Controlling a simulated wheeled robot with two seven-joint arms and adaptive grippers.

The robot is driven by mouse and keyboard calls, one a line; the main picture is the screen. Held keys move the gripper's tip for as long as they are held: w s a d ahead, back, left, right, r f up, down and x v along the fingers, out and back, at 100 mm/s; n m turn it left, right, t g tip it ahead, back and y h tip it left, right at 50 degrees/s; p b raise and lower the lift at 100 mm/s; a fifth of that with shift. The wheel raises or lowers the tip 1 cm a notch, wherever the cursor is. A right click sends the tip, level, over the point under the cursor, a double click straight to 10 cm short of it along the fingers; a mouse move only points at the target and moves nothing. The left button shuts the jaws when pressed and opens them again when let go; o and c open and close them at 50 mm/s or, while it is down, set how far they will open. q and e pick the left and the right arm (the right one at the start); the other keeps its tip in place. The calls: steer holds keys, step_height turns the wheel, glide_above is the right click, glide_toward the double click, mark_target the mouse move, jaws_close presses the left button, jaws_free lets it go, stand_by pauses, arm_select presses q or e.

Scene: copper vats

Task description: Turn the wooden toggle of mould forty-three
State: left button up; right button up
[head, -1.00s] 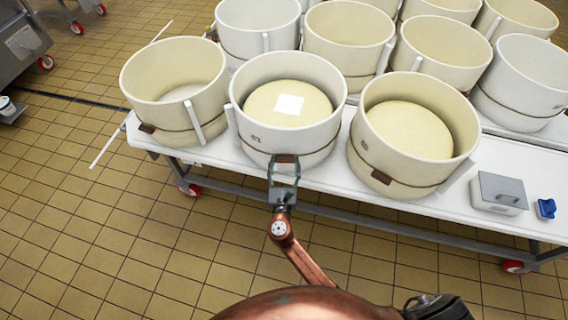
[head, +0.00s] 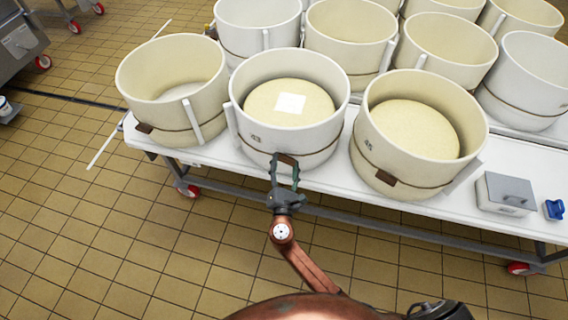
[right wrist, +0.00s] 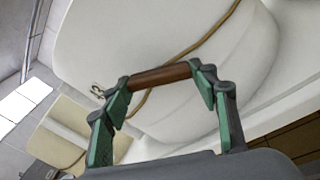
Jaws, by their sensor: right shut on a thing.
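A cord (right wrist: 190,48) runs round the mould. Its brown wooden toggle (right wrist: 160,76) lies between my right gripper's fingertips (right wrist: 163,90) in the right wrist view, and the gripper is shut on its two ends. In the head view my right gripper (head: 284,174) is at the mould's front wall. My left gripper is not in view.
Moulds with brown toggles stand close on the left (head: 175,88) and right (head: 420,125) on the white table (head: 330,182). More moulds stand behind. A grey box (head: 505,193) and a blue item (head: 554,209) lie at the right. The floor in front is clear.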

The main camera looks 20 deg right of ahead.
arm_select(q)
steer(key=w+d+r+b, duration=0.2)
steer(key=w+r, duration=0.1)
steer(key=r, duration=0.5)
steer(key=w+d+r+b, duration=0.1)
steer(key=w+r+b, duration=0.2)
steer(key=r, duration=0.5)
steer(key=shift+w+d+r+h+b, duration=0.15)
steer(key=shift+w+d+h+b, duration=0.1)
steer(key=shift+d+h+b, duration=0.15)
arm_select(e)
steer(key=shift+r+m, duration=0.1)
steer(key=shift+m, duration=5.6)
steer(key=o, duration=1.2)
steer(key=shift+c, duration=0.2)
